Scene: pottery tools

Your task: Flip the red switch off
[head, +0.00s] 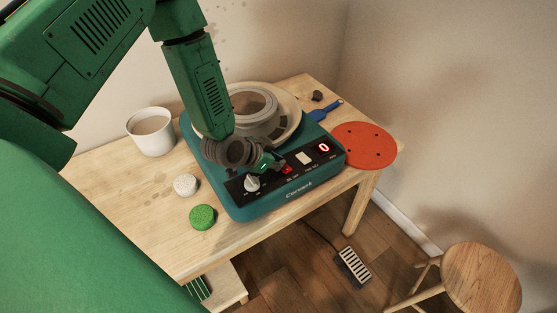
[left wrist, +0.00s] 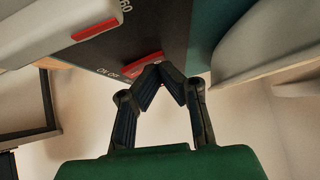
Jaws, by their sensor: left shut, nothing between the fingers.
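The red switch (head: 287,169) sits on the black control panel of a teal pottery wheel (head: 290,200), between a silver knob and a white switch. In the left wrist view the red switch (left wrist: 138,66) shows just beside the fingertips, partly hidden by them, near an ON OFF label. My left gripper (head: 276,164) is shut and empty, its fingertips together right at the switch. They also show in the left wrist view (left wrist: 160,72). I cannot tell whether they touch the switch or which way it is tipped. My right gripper is not in view.
A mug (head: 151,131), a pale sponge (head: 186,185), a green sponge (head: 202,217) and an orange disc (head: 364,145) flank the wheel.

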